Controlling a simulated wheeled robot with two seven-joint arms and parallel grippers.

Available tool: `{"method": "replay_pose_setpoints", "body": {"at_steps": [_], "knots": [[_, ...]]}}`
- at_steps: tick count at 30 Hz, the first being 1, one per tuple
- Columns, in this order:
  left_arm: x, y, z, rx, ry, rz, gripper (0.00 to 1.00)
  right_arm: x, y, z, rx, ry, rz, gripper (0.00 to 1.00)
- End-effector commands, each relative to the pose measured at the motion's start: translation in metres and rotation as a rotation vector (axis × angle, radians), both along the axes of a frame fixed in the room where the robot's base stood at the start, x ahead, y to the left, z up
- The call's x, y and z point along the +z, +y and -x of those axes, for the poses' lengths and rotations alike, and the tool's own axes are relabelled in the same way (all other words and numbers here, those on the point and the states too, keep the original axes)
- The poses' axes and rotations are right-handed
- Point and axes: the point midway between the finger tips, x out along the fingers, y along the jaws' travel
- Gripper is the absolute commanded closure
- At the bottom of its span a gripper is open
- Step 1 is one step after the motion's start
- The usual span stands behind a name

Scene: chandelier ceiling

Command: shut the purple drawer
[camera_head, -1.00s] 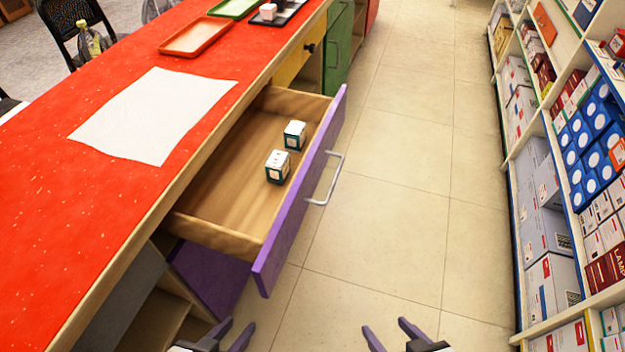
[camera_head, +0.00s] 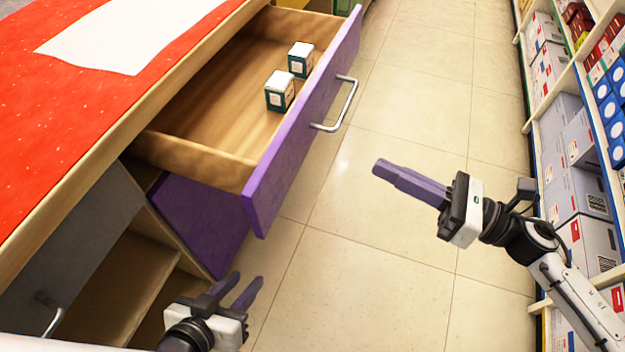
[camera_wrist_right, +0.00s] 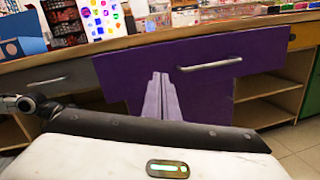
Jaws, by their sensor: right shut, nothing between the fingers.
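The purple drawer (camera_head: 300,135) stands pulled out from the red-topped counter, with its silver handle (camera_head: 338,105) on the front. Two small white-and-green boxes (camera_head: 280,91) (camera_head: 301,60) stand inside it. My right gripper (camera_head: 380,168) is shut and empty, to the right of the drawer front and apart from it, pointing towards it. In the right wrist view the purple front (camera_wrist_right: 215,75) lies ahead of the shut fingers (camera_wrist_right: 162,98), with the handle to their right. My left gripper (camera_head: 245,285) is open and empty, low in front of the counter, below the drawer's near end.
The red counter top (camera_head: 60,130) bears a white sheet (camera_head: 130,35). Open shelving (camera_head: 120,290) and a grey front (camera_head: 60,245) are below it at the left. Stocked store shelves (camera_head: 580,150) line the right side. The tiled floor (camera_head: 410,100) between is clear.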

Motion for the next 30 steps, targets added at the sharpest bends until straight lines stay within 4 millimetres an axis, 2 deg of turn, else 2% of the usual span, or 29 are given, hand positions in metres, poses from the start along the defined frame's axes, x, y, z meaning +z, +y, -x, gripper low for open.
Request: {"method": "replay_pose_setpoints", "body": {"at_steps": [1,3,8,11,24,30], "knots": [[-0.009,-0.001,0.0,0.0,-0.003,0.005,0.69,-0.011,-0.001,0.004,0.049,-0.094,0.079,1.0],[-0.01,-0.001,0.0,0.002,-0.003,0.008,0.69,-0.016,-0.001,0.01,0.1,-0.187,0.154,1.0],[-0.008,-0.001,0.001,0.002,-0.004,0.011,0.69,-0.017,0.004,0.012,0.139,-0.256,0.206,1.0],[-0.007,-0.001,0.001,0.002,-0.004,0.01,0.69,-0.015,0.017,0.008,0.138,-0.256,0.201,1.0],[-0.006,-0.001,0.002,0.0,0.002,0.004,0.69,-0.015,0.103,-0.021,0.136,-0.252,0.198,1.0],[-0.006,-0.001,0.002,-0.001,0.002,0.003,0.69,-0.016,0.125,-0.029,0.135,-0.25,0.198,1.0]]}}
